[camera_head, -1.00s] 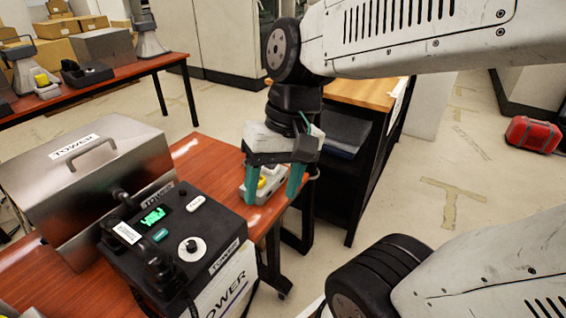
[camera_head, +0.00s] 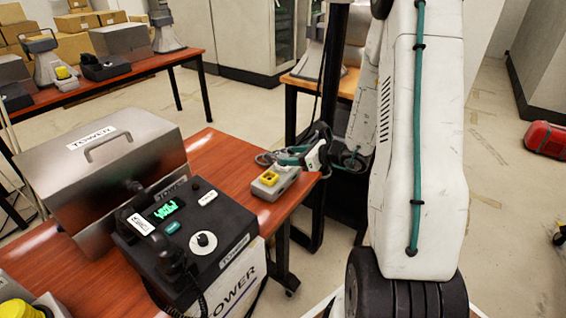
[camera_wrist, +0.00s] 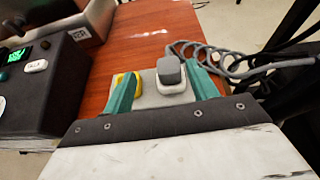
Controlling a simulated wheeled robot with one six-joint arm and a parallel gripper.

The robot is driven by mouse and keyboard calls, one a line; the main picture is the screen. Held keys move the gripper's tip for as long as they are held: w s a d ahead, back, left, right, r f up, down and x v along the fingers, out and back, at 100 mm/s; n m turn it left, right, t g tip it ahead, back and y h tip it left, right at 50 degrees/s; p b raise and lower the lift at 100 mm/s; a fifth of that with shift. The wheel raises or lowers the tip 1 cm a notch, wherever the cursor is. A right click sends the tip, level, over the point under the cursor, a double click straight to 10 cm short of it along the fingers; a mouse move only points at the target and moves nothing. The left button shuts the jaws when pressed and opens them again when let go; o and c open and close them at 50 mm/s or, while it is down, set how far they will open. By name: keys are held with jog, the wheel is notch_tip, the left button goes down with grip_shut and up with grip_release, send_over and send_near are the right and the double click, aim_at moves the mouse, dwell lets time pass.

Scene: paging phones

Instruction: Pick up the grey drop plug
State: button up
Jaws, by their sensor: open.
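The grey drop plug (camera_wrist: 169,71) is a small rounded grey block with a grey coiled cable, seated in a pale socket on a light grey box (camera_wrist: 149,98) in the wrist view. My gripper (camera_wrist: 160,69) is open, its teal fingers reaching over the box. The plug shows between the fingers, closer to the right one; I cannot tell whether they touch. In the head view the box (camera_head: 264,193) lies at the table's right end, with my gripper (camera_head: 290,158) tilted sideways just behind it. There the plug is too small to make out clearly.
A yellow part (camera_wrist: 117,79) sits on the box beside the left finger. A black TOWER phone unit (camera_head: 220,205) and a steel TOWER case (camera_head: 100,165) stand to the left on the red-brown table (camera_head: 222,150). The coiled cable (camera_wrist: 215,55) runs off to the right.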

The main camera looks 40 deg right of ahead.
aim_at(279, 157)
jog(key=shift+w+d+f+m, duration=0.1)
jog(key=shift+d+f+m, duration=0.2)
jog(key=shift+d+f, duration=0.15)
jog(key=shift+w+a+f, duration=0.1)
jog(key=shift+w+f, duration=0.15)
jog(key=shift+w, duration=0.05)
jog(key=x, duration=0.6)
jog(key=shift+w+f, duration=0.2)
jog(key=shift+w, duration=0.1)
jog(key=c, duration=1.1)
